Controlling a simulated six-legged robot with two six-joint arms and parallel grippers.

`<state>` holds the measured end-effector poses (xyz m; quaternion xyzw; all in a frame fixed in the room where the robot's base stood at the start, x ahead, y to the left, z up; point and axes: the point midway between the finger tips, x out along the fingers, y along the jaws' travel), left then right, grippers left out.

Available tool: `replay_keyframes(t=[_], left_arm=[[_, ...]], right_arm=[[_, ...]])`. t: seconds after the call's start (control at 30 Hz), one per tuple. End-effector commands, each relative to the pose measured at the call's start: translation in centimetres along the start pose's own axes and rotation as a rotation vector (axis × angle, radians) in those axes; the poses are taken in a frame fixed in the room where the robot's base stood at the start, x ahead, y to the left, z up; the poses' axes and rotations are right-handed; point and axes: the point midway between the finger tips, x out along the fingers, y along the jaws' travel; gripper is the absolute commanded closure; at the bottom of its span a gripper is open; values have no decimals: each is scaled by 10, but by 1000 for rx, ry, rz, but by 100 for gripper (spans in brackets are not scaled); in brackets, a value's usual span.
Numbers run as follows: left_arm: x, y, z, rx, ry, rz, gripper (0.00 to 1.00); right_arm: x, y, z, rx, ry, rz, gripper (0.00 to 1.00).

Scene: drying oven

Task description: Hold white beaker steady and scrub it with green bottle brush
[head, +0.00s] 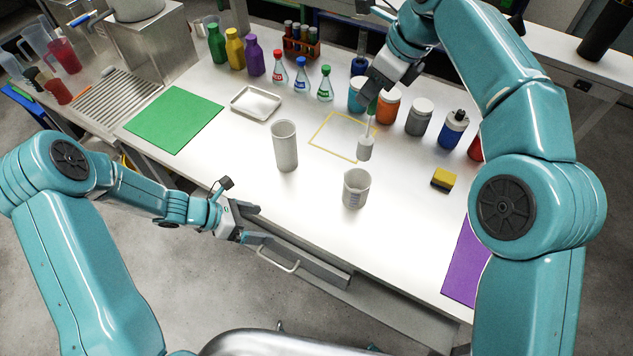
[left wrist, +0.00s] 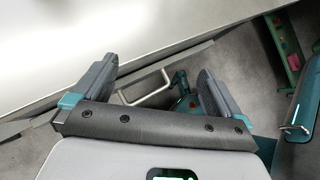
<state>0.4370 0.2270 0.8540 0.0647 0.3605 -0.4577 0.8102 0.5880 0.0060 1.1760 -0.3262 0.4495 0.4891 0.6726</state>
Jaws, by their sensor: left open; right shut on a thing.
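The white beaker (head: 356,190) stands upright on the table, nearer the front edge, with faint markings on its side. My right gripper (head: 372,97) is shut on the green bottle brush (head: 366,148). The brush points down, with its pale head lowest, behind and slightly right of the beaker and apart from it. Its green handle is mostly hidden by the gripper. My left gripper (head: 258,222) is open and empty at the table's front edge, left of the beaker. The left wrist view shows its spread fingers (left wrist: 158,88) with nothing between them.
A tall pale grey cylinder (head: 285,145) stands left of the beaker. A yellow square outline (head: 322,147) lies behind. Several jars (head: 420,117) stand behind right, and a yellow sponge (head: 443,180) lies right. A drawer handle (head: 279,260) sticks out below the front edge.

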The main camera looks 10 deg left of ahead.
Motion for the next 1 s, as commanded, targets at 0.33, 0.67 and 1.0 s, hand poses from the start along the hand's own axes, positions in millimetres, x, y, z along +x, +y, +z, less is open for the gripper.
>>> replay_keyframes(t=[0.33,0.67,1.0], left_arm=[[60,-4,110,188,-216,-10,0],[90,-12,159,269,-312,2,0],[152,-15,177,268,-310,1,0]], right_arm=[[0,-2,0,0,0,0,100],[0,-2,1,-1,0,0,100],[0,-2,1,-1,0,0,100]])
